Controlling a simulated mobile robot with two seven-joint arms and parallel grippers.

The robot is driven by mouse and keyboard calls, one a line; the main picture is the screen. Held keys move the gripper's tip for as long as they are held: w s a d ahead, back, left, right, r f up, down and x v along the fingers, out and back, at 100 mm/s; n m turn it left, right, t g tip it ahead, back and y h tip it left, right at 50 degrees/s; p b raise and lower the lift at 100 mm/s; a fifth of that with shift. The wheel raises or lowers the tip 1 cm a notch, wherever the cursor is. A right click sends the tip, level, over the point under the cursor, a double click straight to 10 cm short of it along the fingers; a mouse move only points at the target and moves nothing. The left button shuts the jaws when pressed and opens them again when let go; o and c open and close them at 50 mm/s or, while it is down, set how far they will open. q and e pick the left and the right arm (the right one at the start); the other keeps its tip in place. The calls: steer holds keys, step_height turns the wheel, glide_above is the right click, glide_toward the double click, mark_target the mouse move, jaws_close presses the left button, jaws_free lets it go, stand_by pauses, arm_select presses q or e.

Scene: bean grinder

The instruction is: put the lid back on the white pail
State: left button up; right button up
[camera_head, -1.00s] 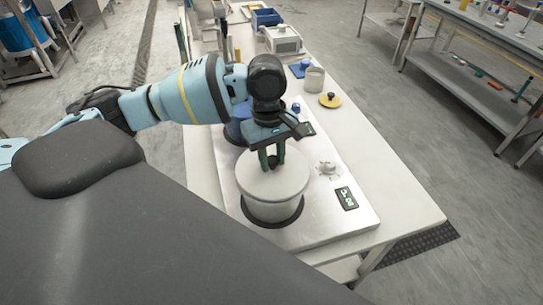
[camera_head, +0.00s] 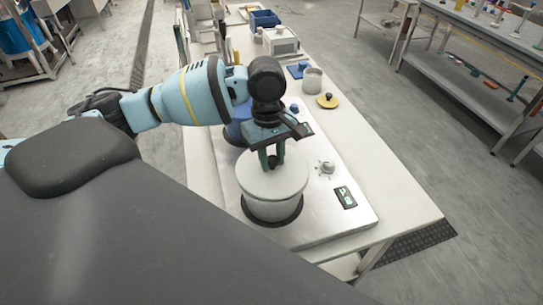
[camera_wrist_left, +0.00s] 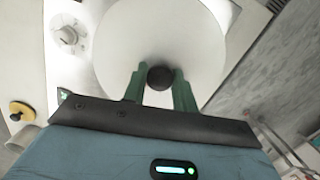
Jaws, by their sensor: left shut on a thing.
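The white pail (camera_head: 272,207) stands on a dark round ring on a metal plate near the front of the table. Its white lid (camera_head: 258,178) lies over the pail's mouth and looks level; I cannot tell whether it is fully seated. My left gripper (camera_head: 272,160) is above the lid, shut on its dark round knob. In the left wrist view, the green fingers of the left gripper (camera_wrist_left: 160,84) are on either side of the dark knob (camera_wrist_left: 160,77), with the pale lid (camera_wrist_left: 150,35) beneath. The pail's far side is hidden. My right gripper is not in view.
A white knob (camera_head: 326,167) and a small dark display (camera_head: 345,197) are on the metal plate (camera_head: 310,217) right of the pail. A grey cup (camera_head: 313,82), a yellow disc with a black knob (camera_head: 327,101) and a white box (camera_head: 281,41) stand farther back. The table's right side is clear.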

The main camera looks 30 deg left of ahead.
arm_select(q)
steer(key=o, duration=1)
steer(key=shift+o, duration=0.7)
steer(key=o, duration=0.4)
steer(key=shift+r, duration=3.5)
jaws_close()
